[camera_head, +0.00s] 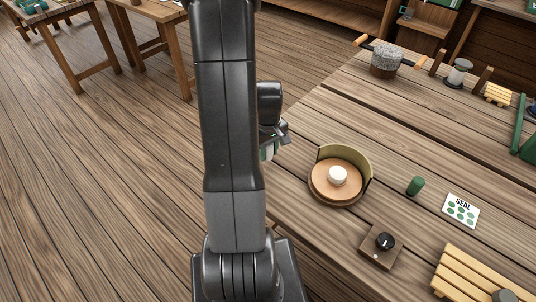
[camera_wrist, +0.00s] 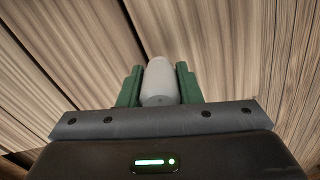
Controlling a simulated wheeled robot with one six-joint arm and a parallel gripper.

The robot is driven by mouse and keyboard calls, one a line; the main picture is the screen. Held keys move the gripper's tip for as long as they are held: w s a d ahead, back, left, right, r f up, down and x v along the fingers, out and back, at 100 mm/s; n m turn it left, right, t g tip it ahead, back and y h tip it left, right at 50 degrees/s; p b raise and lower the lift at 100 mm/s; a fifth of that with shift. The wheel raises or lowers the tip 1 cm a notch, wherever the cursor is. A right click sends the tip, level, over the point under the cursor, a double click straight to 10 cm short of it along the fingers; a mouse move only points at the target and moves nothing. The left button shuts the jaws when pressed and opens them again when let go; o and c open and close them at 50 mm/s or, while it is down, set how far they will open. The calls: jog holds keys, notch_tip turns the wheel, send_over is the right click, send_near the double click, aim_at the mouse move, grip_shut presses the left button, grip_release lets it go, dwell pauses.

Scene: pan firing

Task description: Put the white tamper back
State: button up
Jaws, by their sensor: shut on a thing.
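My gripper (camera_wrist: 159,68) is shut on a pale, whitish cylinder, which I take for the white tamper (camera_wrist: 160,88). In the wrist view it stands between the two green fingers, with plank surface beyond it. In the head view my gripper (camera_head: 268,150) is mostly hidden behind my arm, at the left edge of the workbench (camera_head: 300,125). Only a little of the held piece shows there.
On the bench, a round wooden disc (camera_head: 322,188) with a curved olive wall bears a white knob (camera_head: 338,175). A grey stone-like pot (camera_head: 385,62) stands farther back.

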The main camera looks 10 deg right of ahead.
jog(key=shift+f, duration=1.1)
jog(key=shift+f, duration=0.2)
jog(key=o, duration=1)
jog(key=shift+o, duration=0.2)
jog(key=shift+r, duration=0.1)
notch_tip(320, 180, up, 12)
jog(key=shift+r, duration=0.15)
